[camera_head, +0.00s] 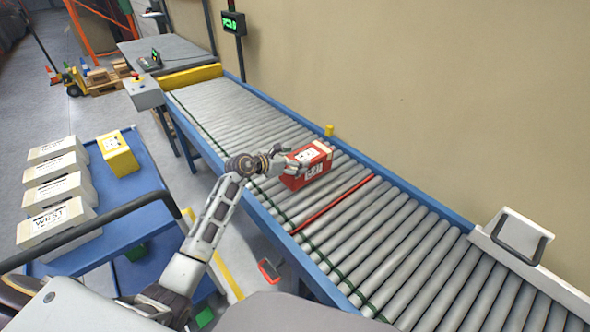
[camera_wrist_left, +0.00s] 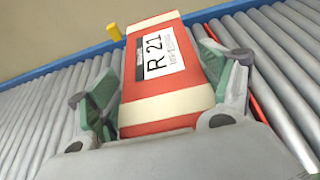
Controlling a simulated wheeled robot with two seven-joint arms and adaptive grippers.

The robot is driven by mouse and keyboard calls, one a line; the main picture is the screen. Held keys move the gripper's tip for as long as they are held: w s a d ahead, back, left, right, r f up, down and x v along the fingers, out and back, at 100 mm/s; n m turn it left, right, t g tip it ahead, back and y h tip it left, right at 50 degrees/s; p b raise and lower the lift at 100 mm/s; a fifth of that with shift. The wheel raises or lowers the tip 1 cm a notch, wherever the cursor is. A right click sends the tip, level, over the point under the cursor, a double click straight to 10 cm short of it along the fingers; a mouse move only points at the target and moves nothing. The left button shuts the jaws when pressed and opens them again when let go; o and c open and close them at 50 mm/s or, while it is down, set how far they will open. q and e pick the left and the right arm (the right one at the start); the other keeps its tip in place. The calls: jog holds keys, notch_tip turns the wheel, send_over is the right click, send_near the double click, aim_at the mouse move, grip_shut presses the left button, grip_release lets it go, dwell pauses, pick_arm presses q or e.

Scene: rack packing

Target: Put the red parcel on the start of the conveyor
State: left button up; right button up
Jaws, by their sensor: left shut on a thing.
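The red parcel (camera_head: 308,165) with pale bands and a white label is in my left gripper (camera_head: 285,163), over the roller conveyor (camera_head: 240,113). In the left wrist view the parcel (camera_wrist_left: 165,103) lies between the two fingers of my left gripper (camera_wrist_left: 160,115), which are shut on its sides; its label reads R 21. I cannot tell whether its underside touches the rollers. A red line (camera_head: 335,203) crosses the rollers just to the right of the parcel. My right gripper is not in view.
A blue cart (camera_head: 150,180) at the left carries several white boxes (camera_head: 55,220) and a yellow box (camera_head: 118,153). A yellow post (camera_head: 329,130) stands on the conveyor's far rail. A white frame (camera_head: 520,236) stands at the right. Rollers on both sides of the parcel are clear.

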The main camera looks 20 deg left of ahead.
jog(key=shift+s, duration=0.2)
pick_arm(q)
jog(key=shift+f, duration=0.35)
notch_tip(320, 180, down, 2)
jog(key=shift+f, duration=0.5)
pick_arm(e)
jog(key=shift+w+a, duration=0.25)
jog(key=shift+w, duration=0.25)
pick_arm(q)
jog(key=shift+b, duration=0.3)
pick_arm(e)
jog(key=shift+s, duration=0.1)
pick_arm(q)
jog(key=o, duration=1.6)
jog(key=shift+f, duration=0.15)
jog(key=shift+o, duration=1.1)
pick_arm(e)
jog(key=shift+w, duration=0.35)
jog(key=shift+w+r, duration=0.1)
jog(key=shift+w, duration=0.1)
